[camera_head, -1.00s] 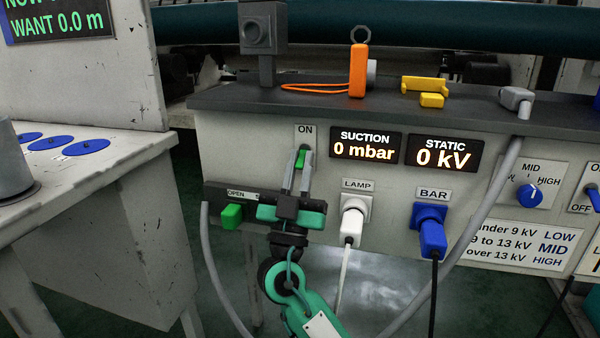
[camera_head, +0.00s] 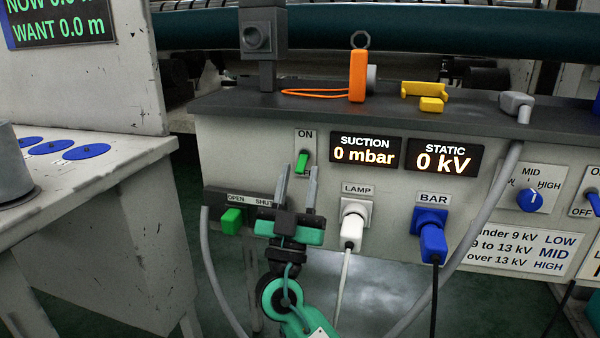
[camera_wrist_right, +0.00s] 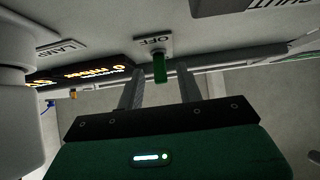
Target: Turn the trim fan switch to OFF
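A green toggle switch (camera_head: 302,162) sits on a white plate marked ON at its top, left of the SUCTION display; no trim fan name is readable. Its lever slants down, away from the ON mark. In the right wrist view the green lever (camera_wrist_right: 159,68) shows beside an upside-down OFF mark (camera_wrist_right: 155,40). My right gripper (camera_head: 297,170) is open and empty just below the switch. In the wrist view its fingers (camera_wrist_right: 159,73) stand apart, one on each side of the lever, with gaps. My left gripper is not in view.
The SUCTION display (camera_head: 365,150) reads 0 mbar. A green OPEN/SHUT knob (camera_head: 231,221) is left of the gripper. A white LAMP plug (camera_head: 352,232) and blue BAR plug (camera_head: 431,235) with cables are to the right. Another switch with a blue lever (camera_head: 593,202) is at the right edge.

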